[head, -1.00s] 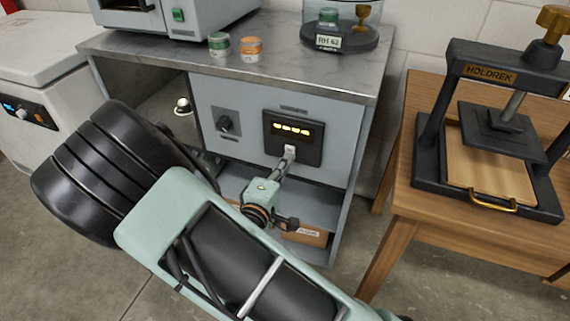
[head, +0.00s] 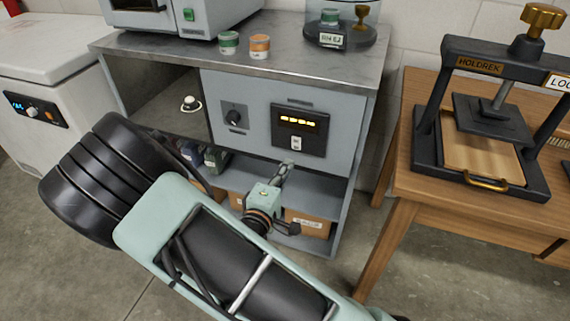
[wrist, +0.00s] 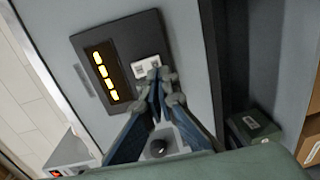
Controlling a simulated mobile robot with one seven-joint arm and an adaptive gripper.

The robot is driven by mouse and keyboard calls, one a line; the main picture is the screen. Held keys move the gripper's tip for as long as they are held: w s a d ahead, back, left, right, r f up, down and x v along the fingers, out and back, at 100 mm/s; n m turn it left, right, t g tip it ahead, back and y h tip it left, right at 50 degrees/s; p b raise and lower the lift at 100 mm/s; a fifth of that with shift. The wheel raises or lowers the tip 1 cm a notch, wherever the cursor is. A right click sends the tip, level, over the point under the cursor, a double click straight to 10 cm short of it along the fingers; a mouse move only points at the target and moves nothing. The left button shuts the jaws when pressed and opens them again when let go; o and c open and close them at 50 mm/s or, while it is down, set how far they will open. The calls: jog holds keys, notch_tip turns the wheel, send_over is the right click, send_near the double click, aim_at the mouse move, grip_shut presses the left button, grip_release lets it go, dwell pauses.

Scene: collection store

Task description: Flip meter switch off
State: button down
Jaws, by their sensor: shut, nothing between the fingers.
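The meter (head: 314,141) is a black panel on the grey cabinet front, with a lit yellow display (head: 299,120). Its small white switch (head: 296,143) sits below the display. I cannot tell which way the switch is set. My gripper (head: 287,164) is shut and empty, just below the meter in the head view. In the wrist view, the fingertips of my gripper (wrist: 160,76) come together beside the white switch (wrist: 146,66) and overlap the edge of the meter (wrist: 92,47). Whether they touch it is unclear.
A dark knob (head: 234,117) is left of the meter. Boxes (head: 308,222) stand on the open shelf below. Green (head: 229,42) and orange (head: 260,45) jars stand on the cabinet top. A wooden table (head: 408,197) with a black press (head: 425,150) is to the right.

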jog(key=f+p+v, duration=0.1)
jog(key=v, duration=0.7)
jog(key=shift+s+f+p, duration=0.25)
jog(key=shift+f+p, duration=0.05)
jog(key=shift+f, duration=0.1)
jog(key=shift+a, duration=0.1)
